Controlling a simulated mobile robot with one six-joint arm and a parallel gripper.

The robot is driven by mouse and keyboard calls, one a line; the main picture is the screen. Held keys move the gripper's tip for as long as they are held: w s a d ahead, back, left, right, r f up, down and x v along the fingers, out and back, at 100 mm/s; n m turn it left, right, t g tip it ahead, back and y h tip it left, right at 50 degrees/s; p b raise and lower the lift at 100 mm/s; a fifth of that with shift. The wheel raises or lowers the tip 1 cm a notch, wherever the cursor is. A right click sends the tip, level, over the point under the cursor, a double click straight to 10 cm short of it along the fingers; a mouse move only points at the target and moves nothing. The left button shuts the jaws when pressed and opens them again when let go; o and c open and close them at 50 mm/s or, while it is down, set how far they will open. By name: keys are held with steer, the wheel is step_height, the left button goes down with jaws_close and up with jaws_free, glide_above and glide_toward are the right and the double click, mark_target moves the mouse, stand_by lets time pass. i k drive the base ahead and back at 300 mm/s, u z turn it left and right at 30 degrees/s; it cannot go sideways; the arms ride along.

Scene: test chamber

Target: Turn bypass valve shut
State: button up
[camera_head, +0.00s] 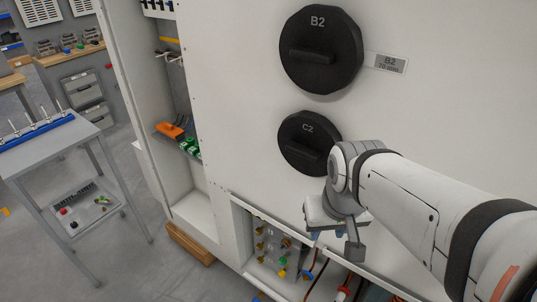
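No part is legibly marked as the bypass valve, so I cannot tell which one it is. A low open bay in the white cabinet holds a grey panel (271,243) with several small brass-coloured fittings, plus a green knob (282,273) and a yellow knob (283,261). A red part (344,293) shows near the bottom edge of the picture, among pipes and cables. My gripper (338,240) points down in front of the cabinet, to the right of the panel and apart from its knobs in the picture. Its fingertips are partly hidden and too small to read.
Black round covers B2 (320,50) and C2 (309,143) sit on the white cabinet face (235,120). An open side bay holds an orange tool (169,131) and green parts. A grey trolley (60,150) stands at left.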

mark_target(283, 261)
steer(key=z, duration=0.3)
steer(key=k, duration=1.45)
steer(key=u, duration=0.35)
steer(key=i, duration=1)
steer(key=u, duration=0.1)
steer(key=k, duration=1.2)
steer(key=u, duration=0.05)
steer(key=i, duration=0.45)
steer(key=z, duration=0.05)
